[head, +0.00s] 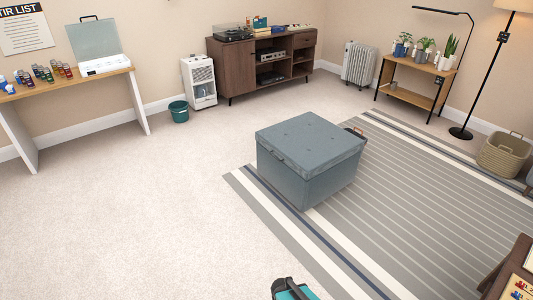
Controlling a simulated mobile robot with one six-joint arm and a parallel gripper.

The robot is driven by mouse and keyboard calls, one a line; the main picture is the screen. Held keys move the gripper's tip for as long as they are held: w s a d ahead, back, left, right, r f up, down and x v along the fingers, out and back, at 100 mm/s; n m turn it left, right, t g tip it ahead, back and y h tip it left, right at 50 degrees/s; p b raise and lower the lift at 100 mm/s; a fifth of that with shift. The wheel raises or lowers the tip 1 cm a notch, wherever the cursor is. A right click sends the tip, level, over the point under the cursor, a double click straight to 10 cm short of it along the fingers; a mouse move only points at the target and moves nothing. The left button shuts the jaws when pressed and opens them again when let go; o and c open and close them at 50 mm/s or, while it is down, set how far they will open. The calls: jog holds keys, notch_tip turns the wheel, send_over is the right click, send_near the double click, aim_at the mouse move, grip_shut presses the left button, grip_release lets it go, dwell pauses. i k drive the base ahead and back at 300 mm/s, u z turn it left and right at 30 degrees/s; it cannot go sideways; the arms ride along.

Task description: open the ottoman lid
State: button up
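The ottoman (305,185) is a blue-grey, box-shaped seat standing on the left edge of the striped rug. Its lid (311,138) is tufted and lies flat and closed on the box. The far sides of the ottoman are hidden. I cannot make out my gripper in the head view, and nothing touches the ottoman's visible sides.
Bare carpet (150,220) lies open left of and in front of the ottoman. A dark object with a brown handle (359,131) sits close behind its right side. A dark and teal object (291,289) is cut off at the bottom edge. A table corner (515,265) is at lower right.

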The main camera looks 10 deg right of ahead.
aim_at(310, 144)
jog(key=u, duration=0.05)
jog(key=i, duration=1.45)
jog(key=u, duration=0.8)
